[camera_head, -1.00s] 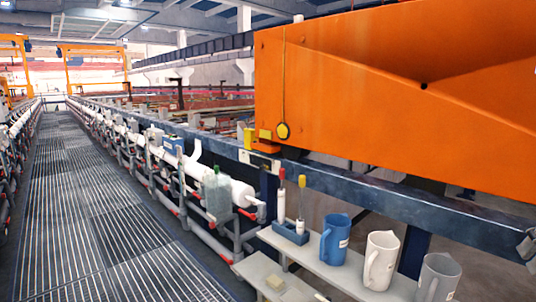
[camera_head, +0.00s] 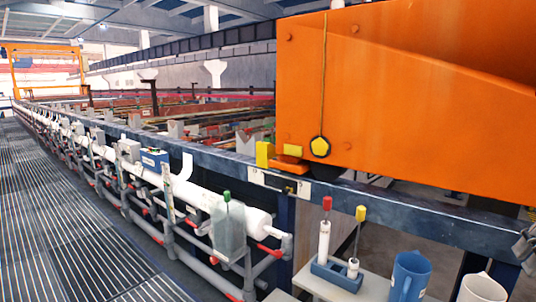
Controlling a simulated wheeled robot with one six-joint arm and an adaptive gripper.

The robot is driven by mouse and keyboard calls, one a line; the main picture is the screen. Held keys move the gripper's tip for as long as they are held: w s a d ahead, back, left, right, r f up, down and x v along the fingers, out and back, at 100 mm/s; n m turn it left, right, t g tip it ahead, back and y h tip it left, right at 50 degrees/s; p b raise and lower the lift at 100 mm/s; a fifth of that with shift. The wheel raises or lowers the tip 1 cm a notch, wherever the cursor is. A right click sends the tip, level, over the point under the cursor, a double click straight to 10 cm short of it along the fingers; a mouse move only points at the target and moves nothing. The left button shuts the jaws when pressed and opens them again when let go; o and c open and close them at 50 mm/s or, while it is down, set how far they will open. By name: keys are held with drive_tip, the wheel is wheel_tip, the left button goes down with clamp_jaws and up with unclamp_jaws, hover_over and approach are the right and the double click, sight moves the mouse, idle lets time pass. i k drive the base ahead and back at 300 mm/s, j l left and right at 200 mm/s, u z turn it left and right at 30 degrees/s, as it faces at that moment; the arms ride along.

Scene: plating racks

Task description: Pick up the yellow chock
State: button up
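The yellow chock (camera_head: 264,154) is a small upright block on top of the blue-grey rail (camera_head: 226,157), near the middle of the head view. It stands just left of a low orange piece (camera_head: 288,164) at the lower left corner of the large orange machine body. I cannot tell whether the chock touches that piece. My gripper is not in view.
The large orange body (camera_head: 410,100) fills the upper right above the rail. Below the rail are white pipes (camera_head: 190,190), a blue holder (camera_head: 337,275) with red- and yellow-topped tools, a blue jug (camera_head: 409,278) and a white jug (camera_head: 482,289). The grated walkway (camera_head: 50,230) at left is clear.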

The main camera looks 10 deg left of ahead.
sight(266, 151)
drive_tip(key=i+j+z, duration=0.15)
drive_tip(key=j, duration=0.45)
drive_tip(key=i+j+z, duration=0.15)
drive_tip(key=j, duration=0.5)
drive_tip(key=i+j+z, duration=0.15)
drive_tip(key=j, duration=0.5)
drive_tip(key=i+j+z, duration=0.15)
drive_tip(key=j, duration=0.5)
drive_tip(key=j+z, duration=0.15)
drive_tip(key=j, duration=0.5)
drive_tip(key=i+j, duration=0.15)
drive_tip(key=j, duration=0.3)
drive_tip(key=i+j+z, duration=0.15)
drive_tip(key=j, duration=0.25)
drive_tip(key=i+j, duration=0.1)
drive_tip(key=j, duration=0.35)
drive_tip(key=z, duration=0.05)
